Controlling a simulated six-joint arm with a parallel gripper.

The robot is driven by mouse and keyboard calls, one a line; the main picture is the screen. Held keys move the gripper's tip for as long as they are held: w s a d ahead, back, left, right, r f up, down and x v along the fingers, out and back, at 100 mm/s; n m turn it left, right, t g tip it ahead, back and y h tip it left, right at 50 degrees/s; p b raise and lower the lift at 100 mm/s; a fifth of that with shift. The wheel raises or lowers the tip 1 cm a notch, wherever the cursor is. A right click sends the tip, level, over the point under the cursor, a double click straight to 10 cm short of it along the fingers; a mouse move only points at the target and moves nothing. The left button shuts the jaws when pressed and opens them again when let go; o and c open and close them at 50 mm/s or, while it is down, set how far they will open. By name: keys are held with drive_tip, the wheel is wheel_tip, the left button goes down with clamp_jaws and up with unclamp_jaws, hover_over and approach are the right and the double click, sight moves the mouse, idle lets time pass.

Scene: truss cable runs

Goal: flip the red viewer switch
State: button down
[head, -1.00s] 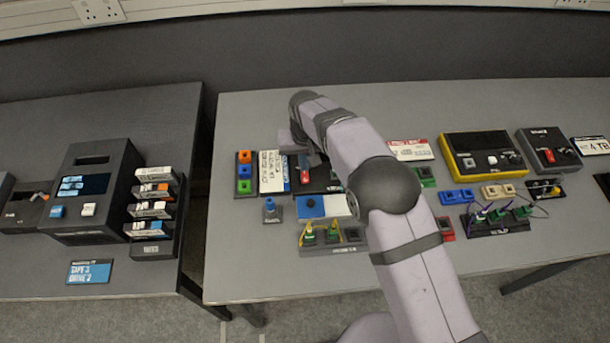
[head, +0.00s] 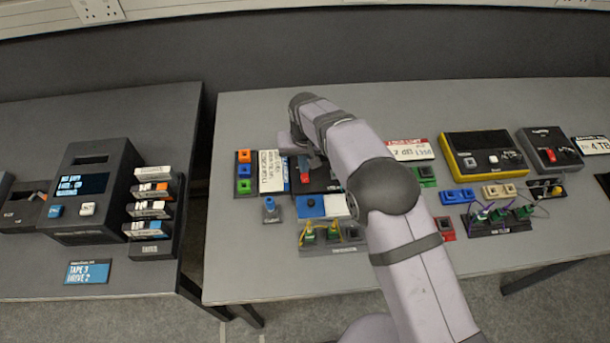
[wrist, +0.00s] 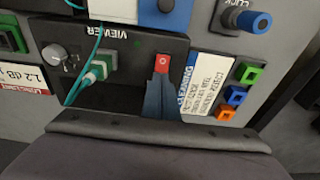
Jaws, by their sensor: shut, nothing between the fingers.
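The red viewer switch (wrist: 162,65) shows in the wrist view on a black panel (wrist: 125,103) marked VIEWER, which appears upside down there. My gripper (wrist: 160,84) is shut and empty. Its dark fingertips are right at the switch's near end and hide part of it; whether they touch it I cannot tell. In the head view the red switch (head: 304,176) shows just below my gripper (head: 303,160), and my arm hides much of the panel.
A green plug with a teal cable (wrist: 98,68) and a knob (wrist: 57,57) share the panel. A white label card (wrist: 215,88) and a strip of coloured blocks (wrist: 236,95) sit close beside it. A blue and white block (head: 311,206) lies in front.

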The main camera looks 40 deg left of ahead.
drive_tip(key=shift+f, duration=0.3)
wheel_tip(320, 180, up, 7)
drive_tip(key=p, duration=0.4)
idle(0.7)
idle(0.4)
